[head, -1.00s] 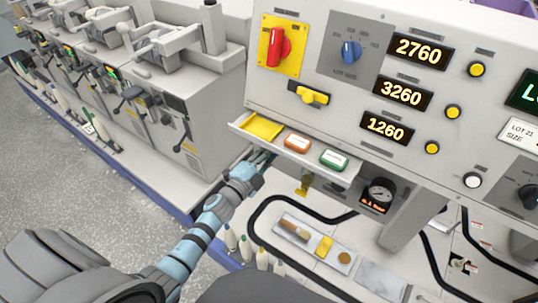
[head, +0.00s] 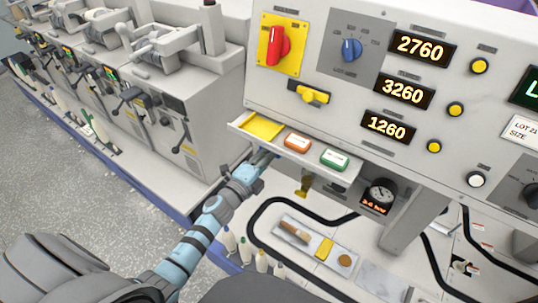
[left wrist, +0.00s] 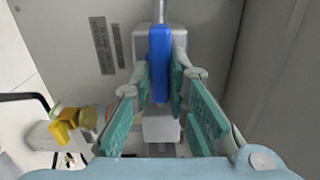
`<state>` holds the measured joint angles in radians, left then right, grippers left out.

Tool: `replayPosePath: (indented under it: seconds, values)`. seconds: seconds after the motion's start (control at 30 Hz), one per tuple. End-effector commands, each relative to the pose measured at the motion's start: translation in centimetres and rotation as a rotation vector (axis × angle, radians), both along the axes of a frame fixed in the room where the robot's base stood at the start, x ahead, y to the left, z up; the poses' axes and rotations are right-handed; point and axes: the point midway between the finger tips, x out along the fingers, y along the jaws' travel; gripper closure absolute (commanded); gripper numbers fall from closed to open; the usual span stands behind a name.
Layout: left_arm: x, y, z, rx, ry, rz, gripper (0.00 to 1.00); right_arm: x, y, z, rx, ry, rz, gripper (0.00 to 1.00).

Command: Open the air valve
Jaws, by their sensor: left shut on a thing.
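A blue valve handle (left wrist: 160,62) stands upright in the left wrist view, in front of a grey fitting on a pale panel. My left gripper (left wrist: 165,85) is shut on the handle, with its teal fingers on either side. In the head view my left gripper (head: 264,158) reaches under the left end of the shelf, which hides the handle. My right gripper is not in view.
A yellow knob (left wrist: 65,128) sits left of the fingers. A tray (head: 283,240) with tools lies below.

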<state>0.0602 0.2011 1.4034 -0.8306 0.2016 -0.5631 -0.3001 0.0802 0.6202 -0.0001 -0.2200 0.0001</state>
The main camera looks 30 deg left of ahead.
Motion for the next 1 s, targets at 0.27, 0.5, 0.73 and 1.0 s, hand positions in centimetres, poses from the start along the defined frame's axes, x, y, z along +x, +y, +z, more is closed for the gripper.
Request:
replayPosePath:
  seconds: [0.27, 0.5, 0.73, 1.0]
  values:
    - [0.0, 0.0, -0.1, 0.0, 0.002, 0.0, 0.65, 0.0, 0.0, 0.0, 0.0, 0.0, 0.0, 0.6]
    - [0.0, 0.0, 0.0, 0.0, 0.001, 0.0, 0.65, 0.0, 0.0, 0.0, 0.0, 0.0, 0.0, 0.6]
    - [-3.1, 0.5, -0.2, 0.002, 0.004, 0.0, 0.65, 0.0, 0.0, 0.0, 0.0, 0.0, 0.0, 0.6]
    - [-10.0, 1.4, -0.1, 0.001, 0.004, -0.002, 0.65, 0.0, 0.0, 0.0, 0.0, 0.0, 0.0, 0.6]
